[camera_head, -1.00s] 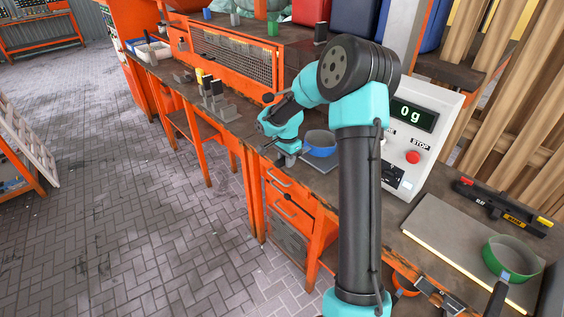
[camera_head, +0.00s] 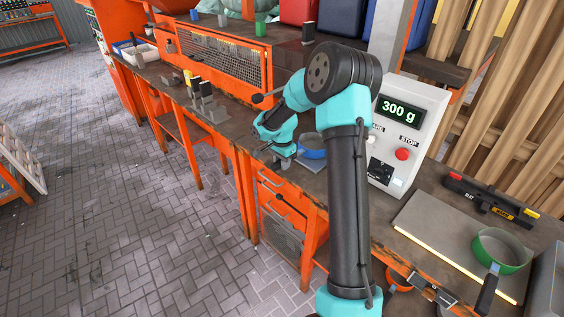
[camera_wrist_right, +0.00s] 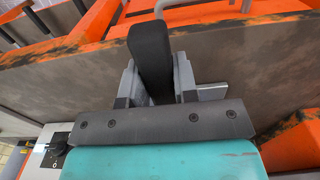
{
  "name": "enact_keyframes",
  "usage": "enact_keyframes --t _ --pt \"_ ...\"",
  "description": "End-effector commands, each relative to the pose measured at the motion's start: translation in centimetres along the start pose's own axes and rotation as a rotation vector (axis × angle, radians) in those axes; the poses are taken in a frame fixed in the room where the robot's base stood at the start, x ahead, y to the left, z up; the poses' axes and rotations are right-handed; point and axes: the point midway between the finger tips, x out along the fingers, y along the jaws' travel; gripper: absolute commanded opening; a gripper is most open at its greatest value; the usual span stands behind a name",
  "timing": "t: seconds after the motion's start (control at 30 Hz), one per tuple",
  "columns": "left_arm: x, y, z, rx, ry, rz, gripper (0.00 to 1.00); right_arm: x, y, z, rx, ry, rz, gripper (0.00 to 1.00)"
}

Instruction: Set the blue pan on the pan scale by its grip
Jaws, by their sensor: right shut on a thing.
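The blue pan (camera_head: 312,147) is partly hidden behind my right arm, low at the pan scale on the bench. The white scale housing (camera_head: 421,100) stands just right of it, and its display reads 300 g. My right gripper (camera_head: 281,161) is at the left of the pan, near the bench's front edge. In the right wrist view the jaws (camera_wrist_right: 156,85) are shut on the pan's dark grip (camera_wrist_right: 150,48). The pan's bowl is not visible there. Exact contact under the pan is hidden. My left gripper is not in view.
A black tool with red and yellow ends (camera_head: 490,197) lies behind. Dark upright blocks (camera_head: 204,97) stand left on the bench, before a mesh panel (camera_head: 225,57).

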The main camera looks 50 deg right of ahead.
Motion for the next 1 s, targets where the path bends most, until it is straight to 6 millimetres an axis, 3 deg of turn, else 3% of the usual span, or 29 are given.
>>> enact_keyframes --t 0.33,0.73,1.0 --pt "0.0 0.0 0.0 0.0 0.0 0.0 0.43 0.0 0.0 0.0 0.0 0.0 0.0 0.57" --pt "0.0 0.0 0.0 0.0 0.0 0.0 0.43 -0.7 0.0 0.0 0.0 0.001 -0.002 0.57" --pt "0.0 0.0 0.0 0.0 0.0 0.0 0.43 -4.6 -0.1 0.0 0.0 0.002 -0.004 0.57"
